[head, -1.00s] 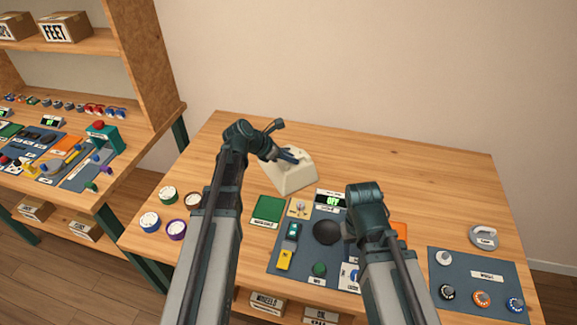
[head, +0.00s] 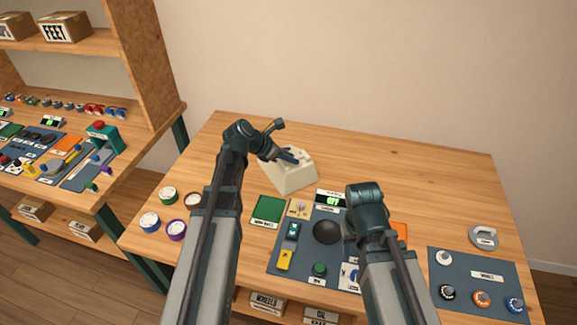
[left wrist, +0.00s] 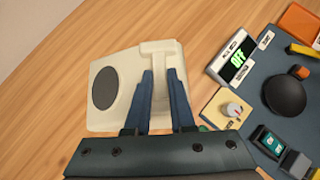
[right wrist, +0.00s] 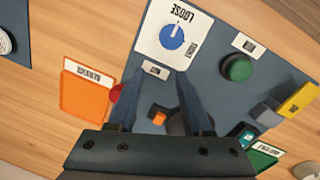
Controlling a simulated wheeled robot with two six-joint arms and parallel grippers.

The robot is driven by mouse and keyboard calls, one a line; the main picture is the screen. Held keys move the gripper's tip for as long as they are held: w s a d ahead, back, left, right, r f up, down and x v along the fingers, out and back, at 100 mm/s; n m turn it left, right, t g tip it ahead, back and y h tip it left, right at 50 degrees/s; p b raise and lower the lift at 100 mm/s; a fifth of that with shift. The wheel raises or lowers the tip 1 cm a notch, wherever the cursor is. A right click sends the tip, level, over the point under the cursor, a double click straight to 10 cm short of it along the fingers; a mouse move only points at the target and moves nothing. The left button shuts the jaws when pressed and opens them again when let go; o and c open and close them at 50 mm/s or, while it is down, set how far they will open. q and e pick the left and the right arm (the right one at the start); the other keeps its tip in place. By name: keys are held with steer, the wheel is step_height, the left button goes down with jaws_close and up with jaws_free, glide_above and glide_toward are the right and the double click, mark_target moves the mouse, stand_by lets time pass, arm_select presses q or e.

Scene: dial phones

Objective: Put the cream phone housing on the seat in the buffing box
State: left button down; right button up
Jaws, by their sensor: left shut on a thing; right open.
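The cream phone housing (head: 292,180) is on the wooden table near its back left, just behind the control mat. In the left wrist view the housing (left wrist: 105,65) shows a dark round patch and a raised cream bar. My left gripper (left wrist: 163,75) is shut on the housing at this bar, with one finger on each side. I cannot tell whether the housing still touches the table. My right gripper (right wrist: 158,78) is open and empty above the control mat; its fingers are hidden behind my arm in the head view. I cannot make out a buffing box or its seat with certainty.
The dark control mat (head: 278,268) holds a black dome (head: 327,232), buttons and a display reading OFF (head: 333,201). A green pad (head: 268,210) is to its left. Several dials stand at the table's left, wheels on a mat at right. The table's back right is clear.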

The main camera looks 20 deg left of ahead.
arm_select(q)
steer(key=shift+r, duration=0.15)
arm_select(e)
steer(key=shift+r, duration=0.15)
arm_select(q)
step_height(320, 180, up, 10)
steer(key=p, duration=1)
arm_select(e)
step_height(320, 180, up, 10)
